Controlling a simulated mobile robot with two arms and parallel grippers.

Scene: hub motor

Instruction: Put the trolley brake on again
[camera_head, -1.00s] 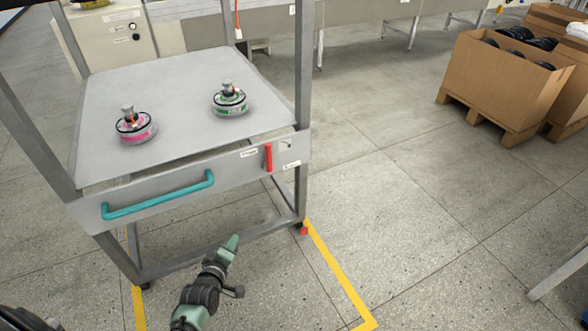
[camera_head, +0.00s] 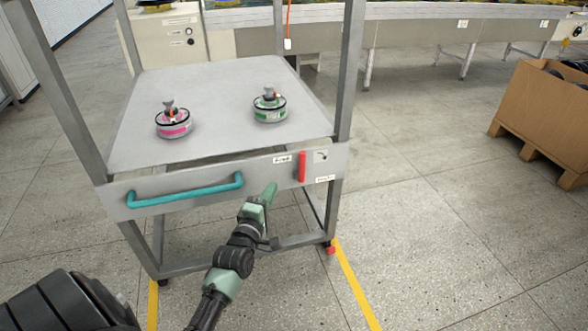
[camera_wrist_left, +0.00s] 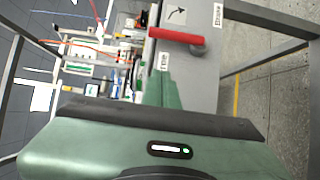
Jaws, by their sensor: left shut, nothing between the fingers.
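The trolley (camera_head: 228,190) is a grey metal frame with a flat top shelf and a teal handle (camera_head: 186,190) on its front panel. A red brake lever (camera_head: 302,166) stands upright at the panel's right end, beside small labels. The lever also shows in the left wrist view (camera_wrist_left: 175,35), close ahead of the fingers. My left gripper (camera_head: 270,192) is shut and empty, in front of the panel, left of and a little below the lever, apart from it. It shows green in the wrist view (camera_wrist_left: 160,90). My right gripper is not in view.
Two hub motors, one pink-banded (camera_head: 173,124) and one green-banded (camera_head: 269,108), sit on the trolley's shelf. Yellow floor tape (camera_head: 356,284) runs by the trolley. A cardboard box (camera_head: 545,110) on a pallet stands at right. The floor between is clear.

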